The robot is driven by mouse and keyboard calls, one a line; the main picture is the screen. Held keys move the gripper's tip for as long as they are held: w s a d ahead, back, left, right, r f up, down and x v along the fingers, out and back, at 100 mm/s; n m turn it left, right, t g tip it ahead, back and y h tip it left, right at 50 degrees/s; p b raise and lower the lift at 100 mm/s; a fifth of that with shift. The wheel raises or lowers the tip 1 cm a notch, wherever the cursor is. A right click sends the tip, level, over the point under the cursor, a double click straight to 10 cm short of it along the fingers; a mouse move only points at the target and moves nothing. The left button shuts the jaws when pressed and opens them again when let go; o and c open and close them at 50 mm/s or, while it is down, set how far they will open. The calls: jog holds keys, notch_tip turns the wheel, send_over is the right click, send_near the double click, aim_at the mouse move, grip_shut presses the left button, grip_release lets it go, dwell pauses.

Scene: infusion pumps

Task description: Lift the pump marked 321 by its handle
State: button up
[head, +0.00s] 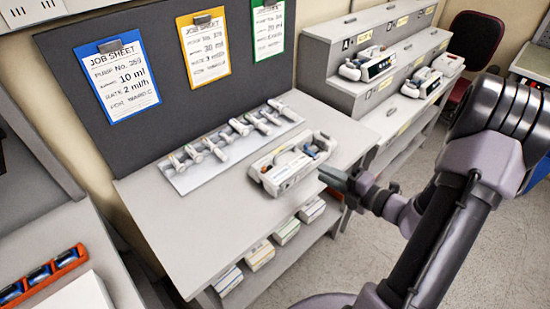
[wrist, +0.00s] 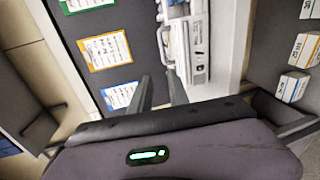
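No number 321 is legible on any pump. Two white pumps with dark front panels stand on the stepped grey shelf at the right: one on the upper step (head: 370,63) and one on the lower step (head: 422,83). A white, box-like unit (head: 290,163) with grey and blue parts on top sits on the middle table; it also shows in the wrist view (wrist: 197,45). My gripper (head: 332,179) is just right of this unit in the head view, apart from it. In the wrist view my gripper (wrist: 160,75) has its two fingers spread with nothing between them.
A pale strip with several syringes (head: 230,138) lies behind the unit on the grey table (head: 215,245). Three job sheets hang on the dark board: blue (head: 124,78), yellow (head: 205,48) and green (head: 268,25).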

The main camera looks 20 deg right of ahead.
jog(key=w+f+m+b, duration=0.1)
jog(key=w+f, duration=0.1)
jog(key=w, duration=0.1)
jog(key=b, duration=0.3)
send_near(288, 150)
jog(key=x, duration=0.4)
jog(key=shift+w+a+f, duration=0.2)
jog(key=shift+a+f, duration=0.05)
jog(key=shift+a, duration=0.2)
jog(key=x, duration=0.1)
jog(key=b+x, duration=0.1)
jog(key=x, duration=0.3)
jog(key=shift+w+d+b, duration=0.15)
jog(key=shift+d+b, duration=0.1)
jog(key=shift+b, duration=0.15)
jog(key=shift+w+a, duration=0.15)
jog(key=shift+w, duration=0.25)
grip_shut()
jog(key=shift+r, duration=0.1)
